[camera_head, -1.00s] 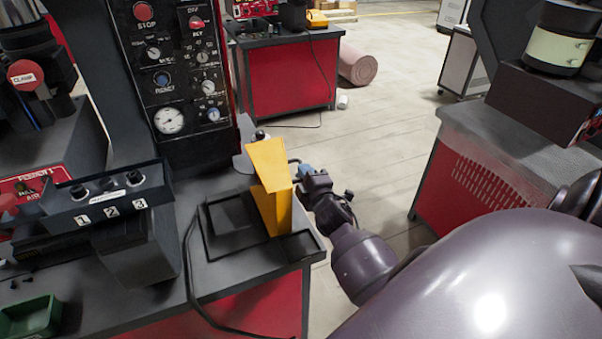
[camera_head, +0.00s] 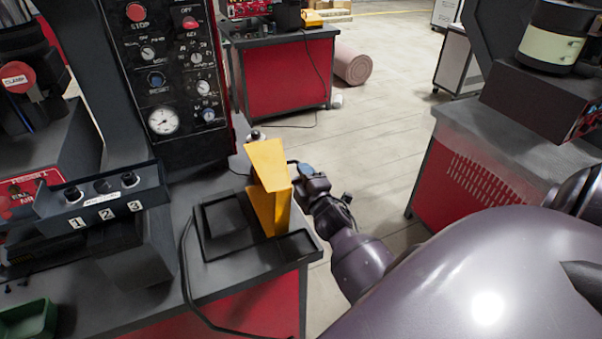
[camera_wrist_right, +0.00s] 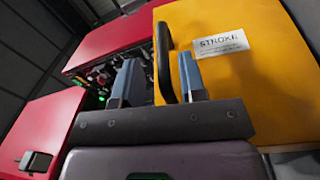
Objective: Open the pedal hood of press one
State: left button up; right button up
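The yellow pedal hood (camera_head: 281,205) stands upright on the black tray-like base (camera_head: 205,240) at the bench's right corner. In the head view, my right gripper (camera_head: 306,172) is at the hood's right side, partly hidden by it. In the right wrist view, the yellow hood (camera_wrist_right: 245,85) carries a white label reading STROKE and a black bar handle (camera_wrist_right: 163,60). The two blue-grey fingers of my right gripper (camera_wrist_right: 158,84) are apart, with the handle between them, closer to the right finger. Contact with the handle cannot be told. My left gripper is not in view.
The press panel (camera_head: 180,80) with knobs and a gauge rises behind the hood. A button box (camera_head: 105,200) marked 1, 2, 3 stands left of it. A cable (camera_head: 184,270) runs along the bench. Open floor (camera_head: 385,130) lies to the right, before another red bench (camera_head: 465,180).

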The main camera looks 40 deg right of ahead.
jog(key=v, duration=0.9)
jog(key=shift+s, duration=0.3)
jog(key=s+a+f+m+g+y, duration=0.5)
jog(key=s+a+f+m, duration=0.6)
jog(key=f, duration=0.3)
jog(key=shift+s+a+g, duration=0.35)
jog(key=shift+s+g, duration=0.25)
jog(key=shift+s, duration=0.1)
